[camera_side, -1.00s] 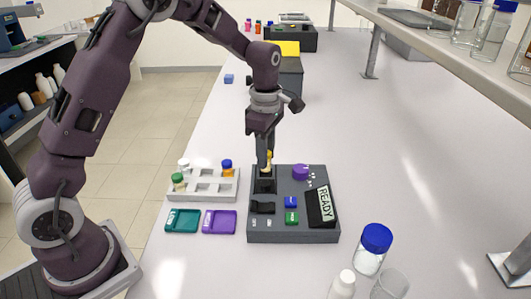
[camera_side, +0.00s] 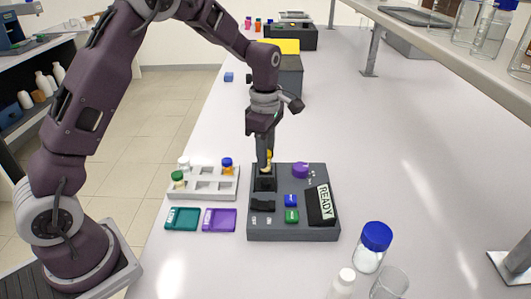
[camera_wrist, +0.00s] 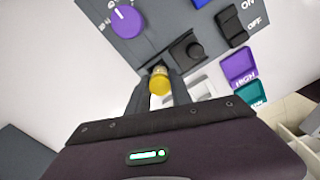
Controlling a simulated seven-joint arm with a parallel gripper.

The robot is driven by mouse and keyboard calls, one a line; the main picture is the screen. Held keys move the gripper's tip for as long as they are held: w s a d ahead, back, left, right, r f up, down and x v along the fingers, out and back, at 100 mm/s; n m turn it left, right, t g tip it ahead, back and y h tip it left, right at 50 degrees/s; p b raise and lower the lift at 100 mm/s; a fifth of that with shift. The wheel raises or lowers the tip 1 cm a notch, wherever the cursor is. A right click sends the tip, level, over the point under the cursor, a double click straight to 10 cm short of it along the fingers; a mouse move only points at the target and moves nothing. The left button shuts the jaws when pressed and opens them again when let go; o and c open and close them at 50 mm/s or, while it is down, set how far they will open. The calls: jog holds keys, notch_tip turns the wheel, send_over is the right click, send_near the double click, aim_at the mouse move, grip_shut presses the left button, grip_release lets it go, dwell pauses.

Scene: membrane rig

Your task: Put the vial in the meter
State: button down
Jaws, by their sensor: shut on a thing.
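The meter (camera_side: 293,228) is a dark grey box with a purple knob, a blue and a green button and a tilted display reading READY. My gripper (camera_side: 265,168) is over the meter's back left part, pointing down at a raised black socket (camera_side: 265,183). In the wrist view my gripper (camera_wrist: 160,88) is shut on a yellow-capped vial (camera_wrist: 159,80), between the two fingertips. The wrist view also shows the meter (camera_wrist: 155,35) beyond the fingers. The vial's lower part is hidden, so I cannot tell how deep it sits in the socket.
A blue-capped jar (camera_side: 372,248) stands front right.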

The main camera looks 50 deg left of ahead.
jog(key=shift+f, duration=0.8)
dwell(0.4)
dwell(0.4)
jog(key=c, duration=0.9)
grip_release()
jog(key=shift+c, duration=0.2)
jog(key=shift+r, duration=2.95)
